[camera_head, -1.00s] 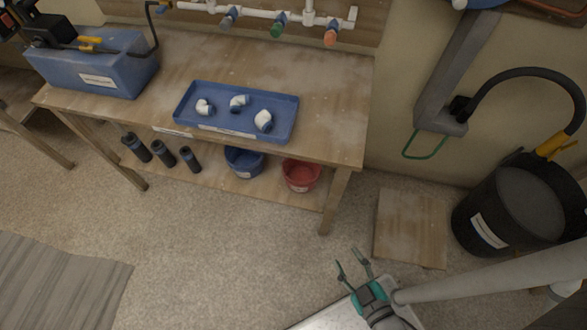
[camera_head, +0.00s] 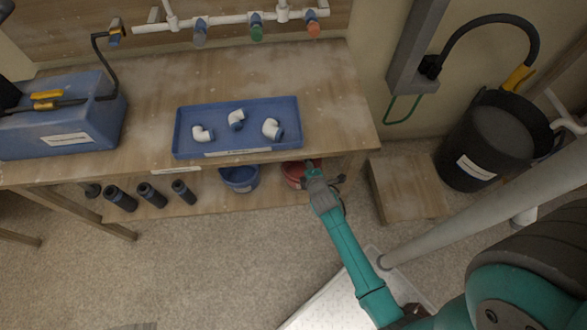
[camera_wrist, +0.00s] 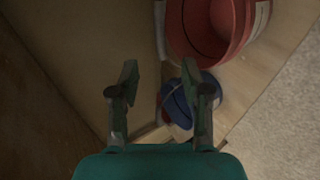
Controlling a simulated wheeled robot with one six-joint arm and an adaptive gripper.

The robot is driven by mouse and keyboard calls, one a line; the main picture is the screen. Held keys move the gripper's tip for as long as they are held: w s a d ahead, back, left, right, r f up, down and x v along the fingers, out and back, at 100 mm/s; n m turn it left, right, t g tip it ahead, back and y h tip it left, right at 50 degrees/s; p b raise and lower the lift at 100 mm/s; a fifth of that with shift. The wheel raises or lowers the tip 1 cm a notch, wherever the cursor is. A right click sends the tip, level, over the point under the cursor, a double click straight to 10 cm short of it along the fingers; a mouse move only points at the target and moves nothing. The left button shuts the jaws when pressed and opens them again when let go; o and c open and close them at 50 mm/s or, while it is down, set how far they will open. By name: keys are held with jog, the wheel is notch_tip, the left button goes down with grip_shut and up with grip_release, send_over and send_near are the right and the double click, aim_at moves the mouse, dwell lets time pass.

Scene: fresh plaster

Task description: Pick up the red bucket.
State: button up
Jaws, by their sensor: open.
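The red bucket (camera_head: 292,174) stands on the low shelf under the workbench, partly hidden by the bench top and my gripper (camera_head: 325,176). In the wrist view, the red bucket (camera_wrist: 210,30) is at the top right with its open mouth showing, cut by the frame edge. My gripper (camera_wrist: 160,90) is open and empty there, its fingers apart, below and left of the red bucket. In the head view it is at the right end of the shelf, close to the bucket. I cannot tell whether it touches it.
A blue bucket (camera_head: 240,178) stands left of the red one, and several dark cylinders (camera_head: 152,196) stand farther left. The bench top (camera_head: 335,105) overhangs the shelf and carries a blue tray (camera_head: 190,152). A wooden block (camera_head: 405,190) and a black bucket (camera_head: 487,145) stand at the right.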

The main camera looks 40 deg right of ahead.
jog(key=shift+x, duration=5.75)
jog(key=shift+d+r, duration=0.1)
jog(key=shift+d, duration=0.05)
grip_shut()
